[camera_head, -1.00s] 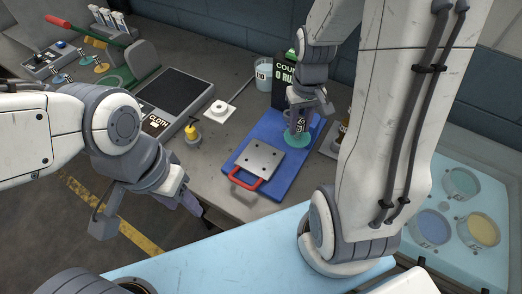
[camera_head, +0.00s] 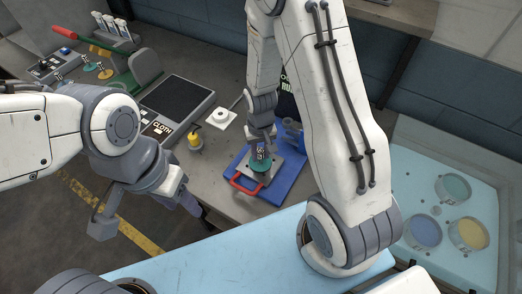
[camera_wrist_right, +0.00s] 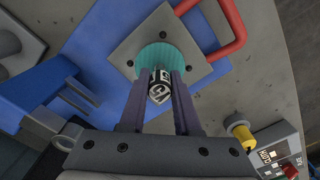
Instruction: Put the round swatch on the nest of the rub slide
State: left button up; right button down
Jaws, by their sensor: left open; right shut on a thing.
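The round swatch (camera_head: 261,170) is a teal disc with a labelled black-and-white grip on top. It also shows in the right wrist view (camera_wrist_right: 152,52). My right gripper (camera_head: 262,150) is shut on that grip, between its two dark fingers in the right wrist view. The rub slide's grey square plate (camera_wrist_right: 131,40), with screws and a red handle (camera_head: 246,184), sits on a blue base (camera_head: 289,178). The disc is over the middle of the plate and hides it; I cannot tell whether they touch. My left gripper (camera_head: 189,203) is open and empty beyond the bench's front edge.
Left of the blue base are a yellow knob (camera_head: 194,138), a white square pad (camera_head: 221,118) and a dark cloth panel (camera_head: 178,102). A dark counter sign (camera_head: 288,106) stands behind. Several coloured pots (camera_head: 426,232) sit in a pale tray at right.

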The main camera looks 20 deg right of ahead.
jog(key=shift+f, duration=0.1)
jog(key=shift+f, duration=0.15)
jog(key=c, duration=0.6)
grip_release()
jog(key=shift+w, duration=0.1)
